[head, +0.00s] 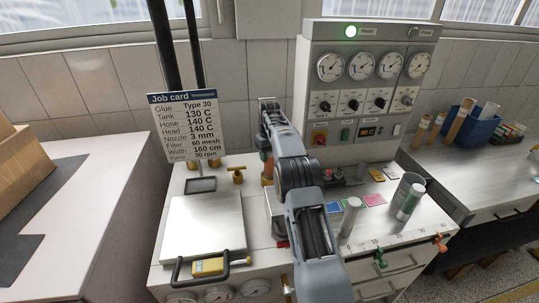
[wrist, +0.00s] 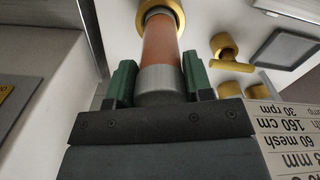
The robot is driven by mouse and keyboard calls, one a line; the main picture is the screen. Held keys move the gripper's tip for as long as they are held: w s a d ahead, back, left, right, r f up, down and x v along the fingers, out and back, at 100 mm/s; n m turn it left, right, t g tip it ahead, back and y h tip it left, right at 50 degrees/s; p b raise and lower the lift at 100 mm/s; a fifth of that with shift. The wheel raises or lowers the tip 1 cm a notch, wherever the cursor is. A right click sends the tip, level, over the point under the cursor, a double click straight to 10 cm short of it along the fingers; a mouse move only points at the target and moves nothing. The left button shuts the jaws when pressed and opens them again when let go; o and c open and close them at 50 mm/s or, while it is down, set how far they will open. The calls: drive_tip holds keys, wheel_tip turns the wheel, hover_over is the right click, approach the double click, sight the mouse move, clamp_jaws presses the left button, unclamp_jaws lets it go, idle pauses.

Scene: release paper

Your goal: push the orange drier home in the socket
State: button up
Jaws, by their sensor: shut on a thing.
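The orange drier (wrist: 160,45) stands between the green jaws of my gripper (wrist: 158,76) in the wrist view. The jaws are shut on its grey end cap. Its far end meets the brass ring of the socket (wrist: 178,13), at the top of the wrist view. How deep it sits in the ring is hard to tell. In the head view a small part of the drier (head: 267,164) shows beside my arm, above the machine's top. My arm hides most of the socket there, and the gripper is hard to make out.
A job card (head: 185,125) stands left of my arm. A brass valve (wrist: 224,48) and a grey tray (wrist: 285,48) lie close to the socket. A gauge panel (head: 362,85) rises behind. Grey cylinders (head: 350,217) and coloured cards (head: 375,199) are to the right.

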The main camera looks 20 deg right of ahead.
drive_tip(key=shift+f, duration=0.45)
drive_tip(key=o, duration=1.4)
wheel_tip(320, 180, up, 12)
drive_tip(key=p, duration=0.4)
